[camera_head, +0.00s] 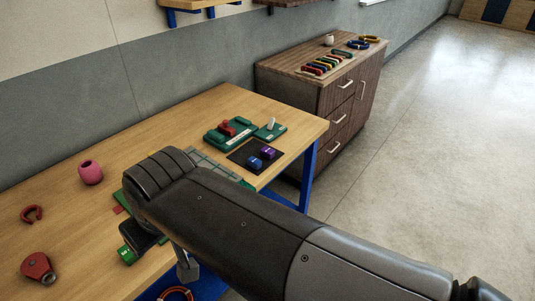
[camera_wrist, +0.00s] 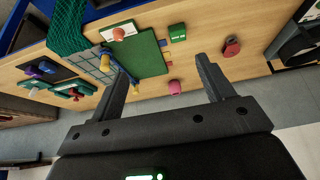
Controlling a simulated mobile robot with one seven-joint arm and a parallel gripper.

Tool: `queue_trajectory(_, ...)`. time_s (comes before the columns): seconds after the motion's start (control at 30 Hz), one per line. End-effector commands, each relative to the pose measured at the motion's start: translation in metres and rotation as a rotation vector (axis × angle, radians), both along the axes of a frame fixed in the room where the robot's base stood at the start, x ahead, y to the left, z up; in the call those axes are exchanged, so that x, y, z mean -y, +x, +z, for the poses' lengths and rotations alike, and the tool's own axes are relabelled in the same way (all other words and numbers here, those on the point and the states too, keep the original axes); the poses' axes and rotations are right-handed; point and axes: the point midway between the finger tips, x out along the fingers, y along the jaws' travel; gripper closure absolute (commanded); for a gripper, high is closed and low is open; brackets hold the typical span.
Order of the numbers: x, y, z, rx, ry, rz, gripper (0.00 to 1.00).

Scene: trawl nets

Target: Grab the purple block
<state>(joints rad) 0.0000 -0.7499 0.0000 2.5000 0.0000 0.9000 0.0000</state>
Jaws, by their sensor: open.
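The purple block (camera_head: 268,153) sits on a dark mat (camera_head: 239,155) near the right end of the wooden table, with a blue block (camera_head: 255,162) close beside it. In the head view my arm hides the fingers.
Green trays (camera_head: 230,134) with a red piece stand behind the mat. A green net (camera_wrist: 68,27) hangs by the edge. A wooden cabinet (camera_head: 300,82) stands beyond.

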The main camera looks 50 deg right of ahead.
Motion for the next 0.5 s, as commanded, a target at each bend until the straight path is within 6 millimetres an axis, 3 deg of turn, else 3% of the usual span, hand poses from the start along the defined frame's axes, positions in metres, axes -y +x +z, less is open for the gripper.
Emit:
queue_trajectory(0.23,0.0,0.0,0.0,0.0,0.0,0.0,0.43)
queue_trajectory(0.5,0.002,0.0035,0.0022,-0.004,0.012,-0.023,0.43)
